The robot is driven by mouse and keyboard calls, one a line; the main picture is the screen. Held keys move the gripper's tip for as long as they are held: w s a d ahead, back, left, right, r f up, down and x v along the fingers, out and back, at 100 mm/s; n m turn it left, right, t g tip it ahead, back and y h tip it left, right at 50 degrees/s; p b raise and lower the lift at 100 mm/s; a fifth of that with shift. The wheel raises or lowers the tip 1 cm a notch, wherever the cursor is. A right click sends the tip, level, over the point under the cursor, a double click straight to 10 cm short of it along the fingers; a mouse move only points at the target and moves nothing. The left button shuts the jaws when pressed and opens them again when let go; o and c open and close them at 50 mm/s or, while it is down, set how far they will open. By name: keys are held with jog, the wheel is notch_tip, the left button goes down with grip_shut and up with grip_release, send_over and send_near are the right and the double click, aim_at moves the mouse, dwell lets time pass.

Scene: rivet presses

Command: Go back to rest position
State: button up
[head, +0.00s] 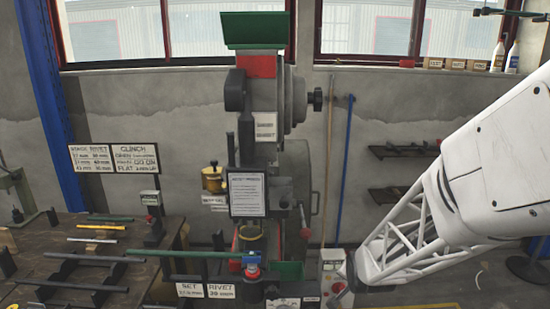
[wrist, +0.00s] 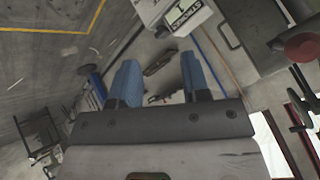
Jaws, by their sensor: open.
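My gripper (wrist: 160,82) shows in the wrist view with two blue fingers spread apart. It is open, with nothing between the fingers. In the head view my white arm comes in from the right, and the gripper itself cannot be made out there. The rivet press (head: 262,120) stands in the middle of the head view, with a green hopper (head: 252,28) on top.
A workbench (head: 60,265) with several rods on racks is at the left. A control box (head: 335,270) stands right of the press, close to my arm. Wall shelves (head: 405,151) are behind my arm. The wrist view shows floor with a yellow line (wrist: 50,30).

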jog(key=s+a+r+n+g, duration=0.1)
jog(key=s+r+n+g, duration=0.1)
jog(key=s+r, duration=0.4)
jog(key=s+a+r+n+g, duration=0.1)
jog(key=s+r, duration=0.5)
jog(key=s, duration=0.7)
jog(key=s+a+r+n+g, duration=0.1)
jog(key=s+r+n, duration=0.3)
jog(key=s, duration=0.5)
notch_tip(320, 180, up, 3)
jog(key=shift+s+f+g, duration=0.15)
jog(key=shift+f+g, duration=0.05)
jog(key=shift+g, duration=0.7)
